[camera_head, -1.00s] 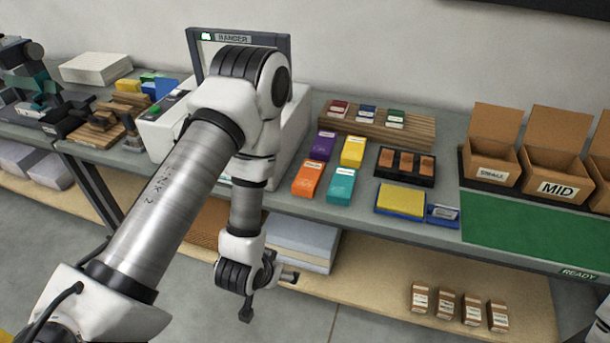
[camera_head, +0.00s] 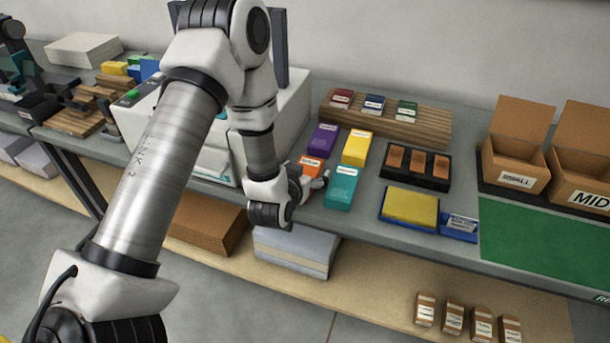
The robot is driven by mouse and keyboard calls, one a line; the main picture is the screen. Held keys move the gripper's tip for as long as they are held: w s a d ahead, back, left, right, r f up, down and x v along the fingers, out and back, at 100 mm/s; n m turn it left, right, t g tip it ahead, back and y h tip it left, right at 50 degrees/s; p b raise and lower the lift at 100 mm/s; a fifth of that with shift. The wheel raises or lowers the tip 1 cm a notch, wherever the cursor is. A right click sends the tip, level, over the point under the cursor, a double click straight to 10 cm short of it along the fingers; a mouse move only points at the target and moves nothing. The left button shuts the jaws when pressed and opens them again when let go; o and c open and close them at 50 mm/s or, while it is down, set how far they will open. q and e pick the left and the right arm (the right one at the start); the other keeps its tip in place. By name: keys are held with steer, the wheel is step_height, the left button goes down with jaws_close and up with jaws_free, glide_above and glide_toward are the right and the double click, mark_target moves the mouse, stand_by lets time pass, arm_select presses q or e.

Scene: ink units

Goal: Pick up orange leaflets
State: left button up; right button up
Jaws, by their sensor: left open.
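The orange leaflets (camera_head: 312,163) stand as a small labelled stack on the table, in the front left of a group of coloured stacks. My left gripper (camera_head: 313,185) is at the table's front edge, right over the near part of the orange stack in the picture, and hides much of it. Its jaws are open. One finger reaches toward the gap between the orange and teal stacks; the other is mostly hidden by the wrist. I cannot tell whether a finger touches the stack. My right gripper is out of view.
A teal stack (camera_head: 341,189) stands close on the right, with purple (camera_head: 323,138) and yellow (camera_head: 356,148) stacks behind. A white machine (camera_head: 205,150) is on the left. A black tray (camera_head: 414,168) and a blue tray with a yellow pad (camera_head: 410,207) lie further right.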

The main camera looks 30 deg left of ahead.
arm_select(q)
steer(key=shift+s, duration=0.1)
steer(key=shift+c, duration=1)
steer(key=c, duration=1.1)
